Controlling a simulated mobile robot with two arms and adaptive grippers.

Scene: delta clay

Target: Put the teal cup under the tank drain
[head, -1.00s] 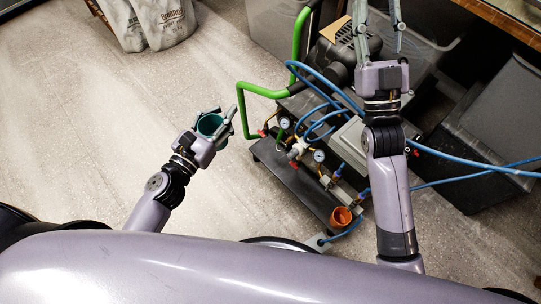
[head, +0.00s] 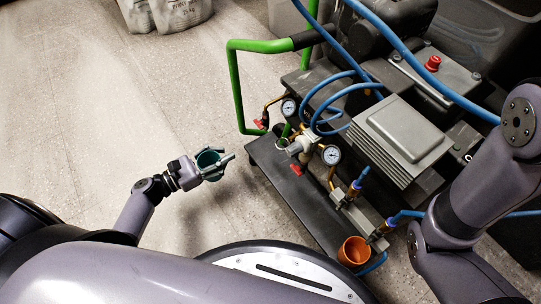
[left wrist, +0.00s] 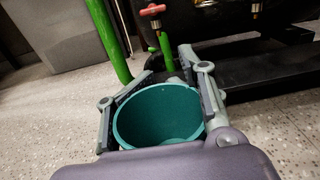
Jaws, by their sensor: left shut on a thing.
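The teal cup (head: 207,159) is upright and open at the top, held above the floor left of the compressor. My left gripper (head: 220,164) is shut on it, with a finger along each side. In the left wrist view the cup (left wrist: 160,115) looks empty and fills the space between the fingers (left wrist: 168,66). A red-handled tap (head: 262,123) on a brass pipe sits at the compressor's near left side, apart from the cup. It also shows in the left wrist view (left wrist: 152,10), beyond the cup, beside the dark tank (left wrist: 205,22). My right gripper is out of view.
The compressor's dark base plate (head: 285,185) lies right of the cup. A green tube handle (head: 235,90) stands at its left. An orange cup (head: 353,251) sits on the plate's near end. Blue hoses (head: 420,62) cross above. The floor (head: 110,120) at left is clear.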

